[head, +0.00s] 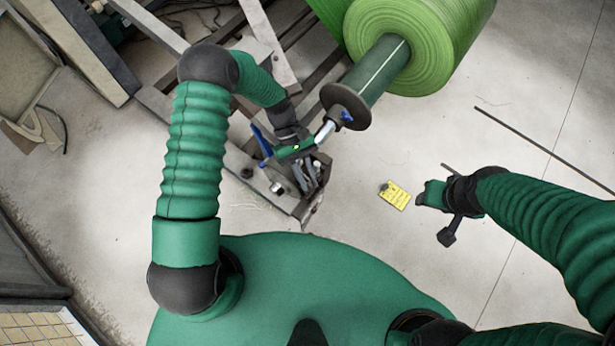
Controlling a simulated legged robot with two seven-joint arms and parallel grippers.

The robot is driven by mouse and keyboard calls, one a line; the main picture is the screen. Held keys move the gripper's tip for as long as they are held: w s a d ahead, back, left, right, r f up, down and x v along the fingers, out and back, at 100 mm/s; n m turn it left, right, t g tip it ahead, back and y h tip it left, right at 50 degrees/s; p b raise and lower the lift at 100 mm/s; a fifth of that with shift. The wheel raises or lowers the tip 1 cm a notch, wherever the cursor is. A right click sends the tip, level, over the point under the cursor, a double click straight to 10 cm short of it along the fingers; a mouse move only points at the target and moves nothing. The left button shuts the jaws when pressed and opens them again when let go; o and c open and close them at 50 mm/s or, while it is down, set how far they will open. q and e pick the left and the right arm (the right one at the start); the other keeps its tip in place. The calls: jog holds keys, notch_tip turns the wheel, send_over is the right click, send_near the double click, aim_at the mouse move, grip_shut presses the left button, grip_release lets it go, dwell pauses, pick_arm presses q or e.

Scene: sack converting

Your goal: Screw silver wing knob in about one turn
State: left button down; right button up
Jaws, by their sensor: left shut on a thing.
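My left gripper (304,160) reaches down from the upper left to the bracket at the end of the machine frame. It is shut on the silver wing knob (300,178), whose grey wings show partly below the gripper. The fingers hide much of the knob, and the exact contact is too small to see. My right gripper (434,208) hangs over the bare floor at the right, away from the machine. Its finger gap cannot be made out.
A green roll (415,45) sits on a shaft with a dark flange (345,105) just above my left gripper. A silver shaft end (325,131) and a blue lever (261,140) are close to it. A yellow tag (394,195) lies on the floor. Thin rods lie at right.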

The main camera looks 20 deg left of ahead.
pick_arm(q)
jog(key=m+y, duration=0.1)
jog(key=m, duration=0.1)
jog(key=m+g+y, duration=0.1)
jog(key=shift+w+m+g, duration=0.15)
jog(key=shift+m+g, duration=0.15)
jog(key=shift+m, duration=0.1)
jog(key=m+g+y, duration=0.1)
jog(key=m+y, duration=0.2)
jog(key=shift+m+b, duration=0.3)
jog(key=shift+b, duration=0.1)
jog(key=m+y, duration=0.4)
jog(key=m, duration=0.1)
jog(key=shift+m+t+y, duration=0.3)
jog(key=shift+m, duration=0.1)
jog(key=c, duration=1.4)
grip_release()
